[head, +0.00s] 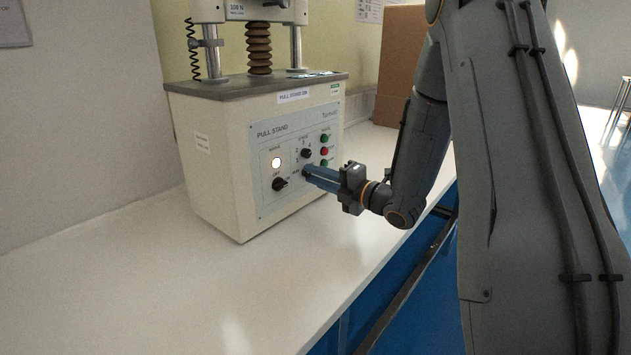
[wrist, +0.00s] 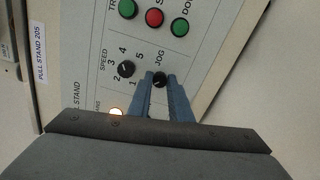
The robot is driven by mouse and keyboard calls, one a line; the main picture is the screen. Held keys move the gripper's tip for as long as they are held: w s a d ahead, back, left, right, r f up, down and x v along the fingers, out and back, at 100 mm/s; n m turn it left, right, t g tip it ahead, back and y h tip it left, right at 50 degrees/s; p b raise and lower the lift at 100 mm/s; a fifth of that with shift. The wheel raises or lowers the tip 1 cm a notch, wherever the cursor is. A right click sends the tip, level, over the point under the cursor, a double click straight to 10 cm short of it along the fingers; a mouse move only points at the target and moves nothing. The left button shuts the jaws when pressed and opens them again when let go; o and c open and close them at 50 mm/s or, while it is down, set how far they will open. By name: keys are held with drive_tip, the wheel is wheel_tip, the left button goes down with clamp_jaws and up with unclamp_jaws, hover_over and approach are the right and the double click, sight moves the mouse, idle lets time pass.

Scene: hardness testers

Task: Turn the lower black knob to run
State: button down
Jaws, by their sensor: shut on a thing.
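The lower black knob (wrist: 160,79) is on the front panel of the pull stand (head: 215,150), below the speed knob (head: 306,153). My gripper (wrist: 161,77) has its two blue fingers on either side of this knob and is shut on it. In the head view my gripper (head: 306,173) reaches the panel from the right and its fingertips mostly hide the knob. The wrist view shows the word JOG beside the knob; the fingers and wrist cover the panel on the other side. I cannot clearly tell where its pointer aims.
A mains knob (head: 279,184) with a lit lamp (head: 277,162) above it is left of my fingers. Green and red buttons (head: 324,151) line the panel's right side. A cardboard box (head: 395,60) stands behind on the white bench (head: 200,290). The bench front is clear.

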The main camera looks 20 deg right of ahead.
idle(0.3)
drive_tip(key=c, duration=1.6)
unclamp_jaws()
drive_tip(key=b+v, duration=0.1)
drive_tip(key=v, duration=0.7)
drive_tip(key=shift+w, duration=0.15)
